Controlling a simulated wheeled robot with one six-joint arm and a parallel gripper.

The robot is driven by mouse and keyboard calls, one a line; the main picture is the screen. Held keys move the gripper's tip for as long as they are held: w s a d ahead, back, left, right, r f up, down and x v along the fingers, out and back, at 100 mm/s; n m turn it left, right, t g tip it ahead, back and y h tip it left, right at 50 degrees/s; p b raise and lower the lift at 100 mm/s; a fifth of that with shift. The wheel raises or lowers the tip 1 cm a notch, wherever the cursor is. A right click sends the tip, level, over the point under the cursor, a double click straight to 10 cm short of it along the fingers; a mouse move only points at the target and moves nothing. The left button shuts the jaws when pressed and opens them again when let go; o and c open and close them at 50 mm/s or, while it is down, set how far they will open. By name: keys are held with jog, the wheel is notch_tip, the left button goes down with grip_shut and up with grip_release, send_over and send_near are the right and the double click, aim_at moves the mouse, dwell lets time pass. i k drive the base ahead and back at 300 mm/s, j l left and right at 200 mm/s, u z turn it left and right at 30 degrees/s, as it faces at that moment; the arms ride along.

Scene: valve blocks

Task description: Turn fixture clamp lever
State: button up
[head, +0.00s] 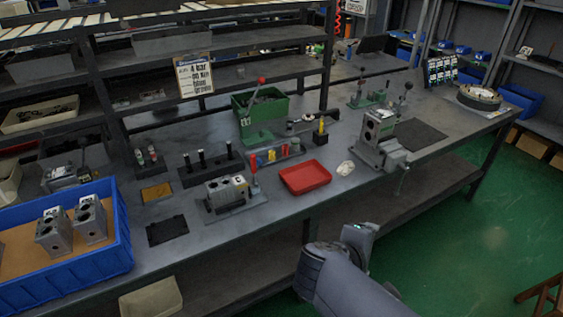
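A fixture (228,205) on the bench holds a grey valve block (226,187). A lever (254,180) with a red grip stands about upright at the fixture's right end. A second grey block (377,124) sits in a vise-like holder (385,155) further right, with a handle (402,179) hanging at the bench's front edge. I cannot tell for sure which one the task means. My gripper (360,238) is in front of the bench, low and apart from both. Its fingers are too small and turned to show whether they are open.
A red tray (305,178) lies between the two fixtures. A blue bin (122,238) with grey blocks stands at the left. A green bin (285,105) and a red-knobbed tool (244,124) stand behind. Green floor (480,240) is open at the right.

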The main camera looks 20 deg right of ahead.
aim_at(252, 156)
jog(key=z, duration=0.15)
jog(key=i+l, duration=0.2)
jog(key=i, duration=0.35)
jog(key=i+l+z, duration=0.1)
jog(key=i, duration=0.45)
jog(key=l, duration=0.1)
